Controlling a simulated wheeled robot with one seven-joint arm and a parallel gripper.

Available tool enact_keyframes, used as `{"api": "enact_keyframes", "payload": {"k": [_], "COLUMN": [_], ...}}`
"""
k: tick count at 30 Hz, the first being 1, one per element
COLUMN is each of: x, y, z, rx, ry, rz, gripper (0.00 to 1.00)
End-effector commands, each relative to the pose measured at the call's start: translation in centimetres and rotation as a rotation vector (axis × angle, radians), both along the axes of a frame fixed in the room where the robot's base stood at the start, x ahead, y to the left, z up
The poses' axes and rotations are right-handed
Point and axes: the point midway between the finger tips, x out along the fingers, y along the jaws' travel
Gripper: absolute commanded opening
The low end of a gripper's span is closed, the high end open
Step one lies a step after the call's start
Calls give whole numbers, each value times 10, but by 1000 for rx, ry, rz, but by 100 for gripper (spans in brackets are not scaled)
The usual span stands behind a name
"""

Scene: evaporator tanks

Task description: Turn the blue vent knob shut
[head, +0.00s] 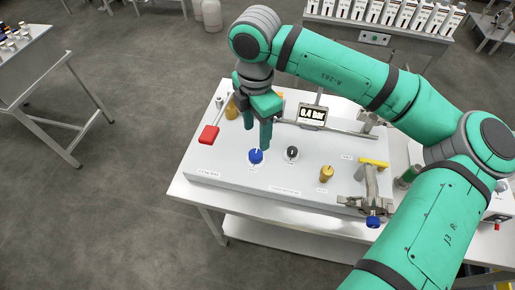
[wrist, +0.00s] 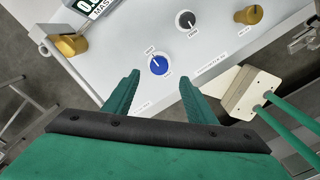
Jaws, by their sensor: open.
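The blue vent knob (head: 256,156) is a small round knob with a white pointer line, on the top of the grey-white panel (head: 222,172) near its front. In the wrist view the blue knob (wrist: 159,65) lies ahead of my two green fingers, about midway between their lines, with small labels beside it. My gripper (head: 260,138) points down just above the knob in the head view. In the wrist view my gripper (wrist: 160,85) is open, with nothing between the fingers. The fingers appear apart from the knob; the exact height gap cannot be told.
A black knob (head: 292,153) and a brass knob (head: 326,173) stand to the right. A red-handled lever (head: 209,134) is at the left. A yellow-handled valve (head: 374,163) and a clamp with pipework stand at the right.

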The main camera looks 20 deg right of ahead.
Motion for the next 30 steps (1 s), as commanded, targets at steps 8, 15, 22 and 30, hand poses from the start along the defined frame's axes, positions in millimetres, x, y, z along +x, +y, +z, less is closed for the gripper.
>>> {"api": "enact_keyframes", "payload": {"k": [8, 15, 22, 30], "x": [0, 0, 0, 1], "y": [3, 2, 2, 2], "z": [-50, -81, -89, -89], "rx": [6, 4, 4, 4], "ry": [0, 0, -2, -2], "rz": [5, 3, 4, 4], "gripper": [51, 51, 51, 37]}}
